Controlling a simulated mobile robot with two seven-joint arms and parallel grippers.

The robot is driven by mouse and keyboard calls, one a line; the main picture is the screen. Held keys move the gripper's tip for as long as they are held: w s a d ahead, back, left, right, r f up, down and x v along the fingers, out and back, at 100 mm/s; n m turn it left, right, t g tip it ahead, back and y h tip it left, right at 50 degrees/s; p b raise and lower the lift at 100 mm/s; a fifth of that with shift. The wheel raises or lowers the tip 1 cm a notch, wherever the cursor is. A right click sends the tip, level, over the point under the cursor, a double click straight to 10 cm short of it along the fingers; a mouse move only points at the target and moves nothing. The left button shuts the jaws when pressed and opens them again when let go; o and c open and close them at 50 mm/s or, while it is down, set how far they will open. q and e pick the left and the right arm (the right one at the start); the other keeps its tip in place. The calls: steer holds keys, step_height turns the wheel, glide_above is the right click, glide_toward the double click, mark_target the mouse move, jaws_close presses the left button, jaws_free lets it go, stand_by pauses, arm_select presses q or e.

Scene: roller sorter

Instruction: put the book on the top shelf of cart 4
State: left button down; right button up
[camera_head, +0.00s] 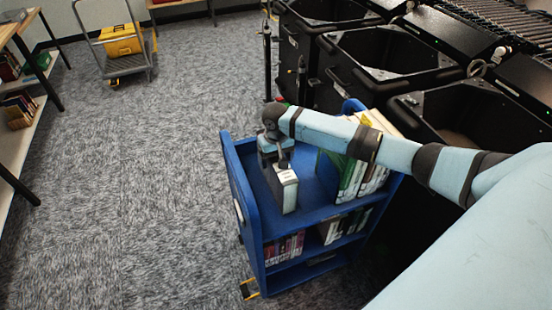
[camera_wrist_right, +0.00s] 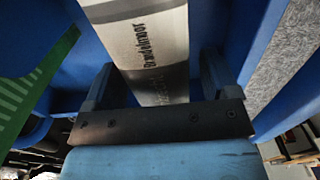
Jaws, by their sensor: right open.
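The blue book cart (camera_head: 247,212) stands in the middle of the head view; I see no readable number on it. A grey-white book (camera_head: 289,190) stands on its top shelf, toward the left side. Its spine with dark lettering also shows in the right wrist view (camera_wrist_right: 150,50). My right gripper (camera_head: 278,165) is at the book's far end, over the shelf. Its two fingers are open, one on each side of the book, with a gap on the right in the wrist view. My left gripper is not in view.
Several upright books (camera_head: 349,175), some green, fill the right part of the top shelf. Lower shelves hold more books (camera_head: 285,248). Black bins (camera_head: 385,58) stand behind and right of the cart. A trolley with a yellow case (camera_head: 121,42) is far left. The carpet left of the cart is clear.

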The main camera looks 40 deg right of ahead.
step_height(320, 180, up, 13)
steer(key=shift+r, duration=0.2)
stand_by(0.6)
